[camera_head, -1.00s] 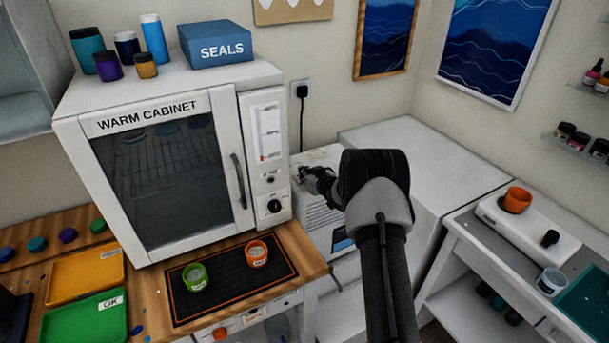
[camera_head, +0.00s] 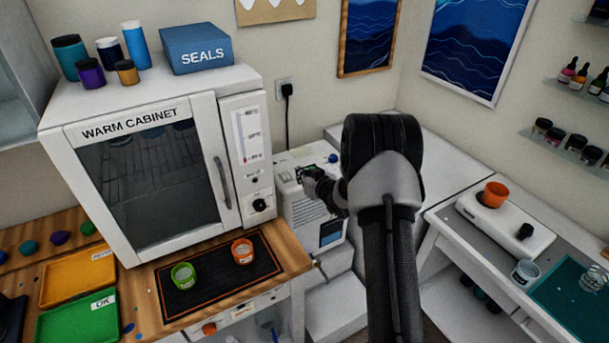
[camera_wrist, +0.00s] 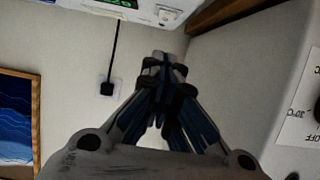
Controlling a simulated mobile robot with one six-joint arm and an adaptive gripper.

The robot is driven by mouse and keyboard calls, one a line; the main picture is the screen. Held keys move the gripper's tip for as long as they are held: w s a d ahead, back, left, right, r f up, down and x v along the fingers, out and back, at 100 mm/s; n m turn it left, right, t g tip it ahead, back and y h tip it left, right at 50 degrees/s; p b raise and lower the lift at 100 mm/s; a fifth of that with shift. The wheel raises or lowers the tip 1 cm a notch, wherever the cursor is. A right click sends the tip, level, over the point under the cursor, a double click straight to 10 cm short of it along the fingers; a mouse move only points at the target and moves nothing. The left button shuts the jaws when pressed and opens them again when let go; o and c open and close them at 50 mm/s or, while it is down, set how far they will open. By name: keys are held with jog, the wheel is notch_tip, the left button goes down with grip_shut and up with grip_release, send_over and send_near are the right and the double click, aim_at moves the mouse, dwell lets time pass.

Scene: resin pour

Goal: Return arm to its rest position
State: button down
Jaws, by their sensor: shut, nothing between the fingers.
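My gripper (camera_head: 306,174) is shut and empty in the head view. It is small and partly hidden behind my dark wrist. It hangs in front of a white boxy device (camera_head: 298,208) between the warm cabinet and the white counter. I cannot tell whether it touches the device. In the wrist view my gripper (camera_wrist: 163,65) has its fingers together, with nothing between them. The wrist view appears upside down, with the wall socket (camera_wrist: 106,88) and cord beyond the fingers.
The warm cabinet (camera_head: 150,112) stands at left on the wooden bench. A green cup (camera_head: 184,276) and an orange cup (camera_head: 242,251) stand on the dark mat (camera_head: 215,293). At right, an orange cup (camera_head: 495,195) stands on a white device (camera_head: 520,228). A white counter (camera_head: 445,160) fills the corner.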

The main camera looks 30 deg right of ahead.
jog(key=shift+s, duration=0.7)
jog(key=s+a+r+g+h, duration=0.1)
jog(key=s+a+r, duration=0.25)
jog(key=r, duration=0.25)
jog(key=s+a+r+m+g+h, duration=0.1)
jog(key=s+a+r+g, duration=0.1)
jog(key=s+r, duration=0.35)
jog(key=s+a+r+g+h, duration=0.1)
jog(key=s+a+r, duration=0.15)
jog(key=r, duration=0.45)
jog(key=s+a+g+y, duration=0.1)
jog(key=s+a, duration=0.3)
jog(key=s, duration=0.6)
jog(key=s+a+r+g, duration=0.1)
jog(key=s+a, duration=0.3)
jog(key=s, duration=0.7)
jog(key=s+a+g+y, duration=0.1)
jog(key=s+a+g, duration=0.2)
jog(key=s, duration=0.8)
jog(key=shift+s+a+r+n+y, duration=0.15)
jog(key=shift+a+r+n+y, duration=0.2)
jog(key=shift+a, duration=0.65)
